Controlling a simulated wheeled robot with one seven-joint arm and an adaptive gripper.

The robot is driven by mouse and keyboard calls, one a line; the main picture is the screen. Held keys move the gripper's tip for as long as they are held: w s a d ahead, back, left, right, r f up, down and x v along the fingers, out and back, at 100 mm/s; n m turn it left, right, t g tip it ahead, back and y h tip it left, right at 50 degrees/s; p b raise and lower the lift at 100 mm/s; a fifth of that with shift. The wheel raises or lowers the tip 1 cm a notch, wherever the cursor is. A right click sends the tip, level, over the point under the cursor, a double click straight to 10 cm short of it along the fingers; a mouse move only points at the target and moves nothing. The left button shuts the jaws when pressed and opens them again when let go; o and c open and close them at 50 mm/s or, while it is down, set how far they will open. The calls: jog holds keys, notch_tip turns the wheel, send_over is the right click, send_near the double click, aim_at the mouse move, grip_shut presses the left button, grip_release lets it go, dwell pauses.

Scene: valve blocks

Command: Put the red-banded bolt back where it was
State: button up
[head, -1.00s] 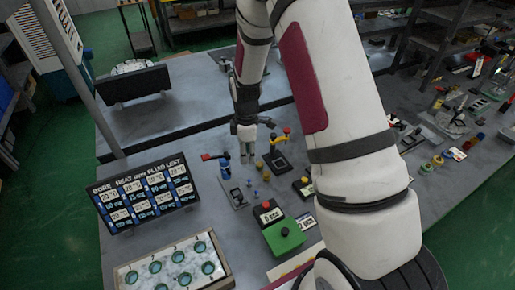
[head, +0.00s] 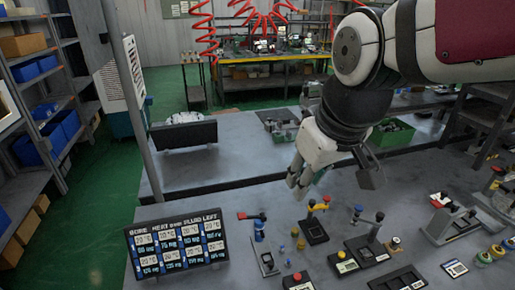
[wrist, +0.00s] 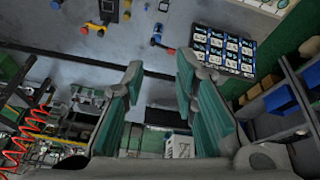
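My gripper (head: 300,178) hangs above the far part of the bench in the head view. In the wrist view its two green-padded fingers (wrist: 160,72) are spread wide with nothing between them. I cannot make out a bolt with a red band in any view. Small yellow pegs (head: 301,243) stand on the bench below my gripper, too small to tell any band. A blue valve with a red handle (head: 260,235) stands to their left. A valve block with a yellow-and-red handle (head: 314,222) stands to their right.
A display board (head: 177,246) with rows of readings stands at the left front. A red-button box (head: 297,280) is at the front edge of view. More valve blocks (head: 370,245) crowd the right. A dark rack (head: 184,134) sits at the back left.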

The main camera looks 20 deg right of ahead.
jog(key=s+r+m+t, duration=0.1)
jog(key=s+m, duration=0.1)
jog(key=s, duration=0.4)
jog(key=shift+s+a+r+m, duration=0.3)
jog(key=shift+s, duration=0.05)
jog(key=shift+w+f+b, duration=0.7)
jog(key=shift+w, duration=0.05)
